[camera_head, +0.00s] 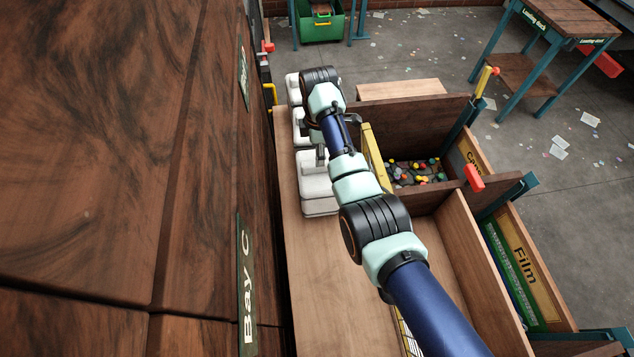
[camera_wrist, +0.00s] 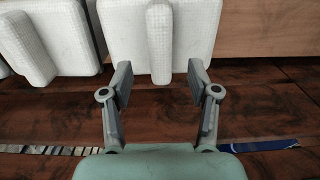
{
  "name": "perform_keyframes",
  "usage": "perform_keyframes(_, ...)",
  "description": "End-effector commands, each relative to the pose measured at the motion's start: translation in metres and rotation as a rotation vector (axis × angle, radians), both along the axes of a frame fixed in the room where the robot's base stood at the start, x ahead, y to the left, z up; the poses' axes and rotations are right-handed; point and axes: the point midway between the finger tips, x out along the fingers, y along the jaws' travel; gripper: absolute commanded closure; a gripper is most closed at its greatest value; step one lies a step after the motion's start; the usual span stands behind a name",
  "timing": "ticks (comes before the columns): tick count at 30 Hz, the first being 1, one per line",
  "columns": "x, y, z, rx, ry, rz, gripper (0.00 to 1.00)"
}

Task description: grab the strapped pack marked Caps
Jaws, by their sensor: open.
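Several white packs stand in a row on a wooden ledge in the head view: a near one (camera_head: 319,196), a middle one (camera_head: 300,128) and a far one partly behind my arm. No Caps marking is readable on any pack. My gripper (camera_head: 320,156) is at the near pack in the head view, largely hidden by my arm. In the wrist view my gripper (camera_wrist: 158,82) is open and empty. The lower end of a raised white ridge on a white pack (camera_wrist: 120,35) shows between the fingertips, apart from both. Another white pack (camera_wrist: 68,38) stands to its left.
An open wooden bin of coloured caps (camera_head: 415,172) has a partly hidden sign (camera_head: 473,158). A nearer bin bears a Film sign (camera_head: 524,265). A tall wooden wall with a Bay C sign (camera_head: 246,290) borders the ledge on the left. The near ledge (camera_head: 325,280) is bare.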

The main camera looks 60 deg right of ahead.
Motion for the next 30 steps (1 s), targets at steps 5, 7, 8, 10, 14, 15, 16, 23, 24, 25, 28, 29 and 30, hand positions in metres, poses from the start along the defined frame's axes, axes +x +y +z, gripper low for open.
perform_keyframes(5,0.0,0.0,-0.007,0.0,0.0,0.0,0.4)
perform_keyframes(7,-0.001,0.0,-0.012,0.002,0.001,0.0,0.4)
perform_keyframes(8,-0.001,0.0,-0.016,0.003,0.002,0.0,0.4)
perform_keyframes(10,-0.002,-0.001,-0.029,0.003,0.002,0.0,0.4)
perform_keyframes(14,-0.002,-0.001,-0.051,0.002,0.001,0.0,0.4)
perform_keyframes(15,-0.002,-0.002,-0.055,0.0,0.0,0.0,0.4)
perform_keyframes(16,-0.002,-0.002,-0.057,0.0,0.0,0.0,0.4)
perform_keyframes(23,-0.002,-0.002,-0.058,-0.001,-0.001,0.0,0.41)
perform_keyframes(24,-0.002,-0.002,-0.058,-0.001,-0.001,0.0,0.48)
perform_keyframes(25,-0.002,-0.002,-0.058,-0.001,-0.001,0.0,0.53)
perform_keyframes(28,-0.002,-0.002,-0.058,-0.001,-0.001,0.0,0.7)
perform_keyframes(29,-0.002,-0.002,-0.058,-0.001,-0.001,0.0,0.75)
perform_keyframes(30,-0.002,-0.002,-0.058,-0.001,-0.001,0.0,0.81)
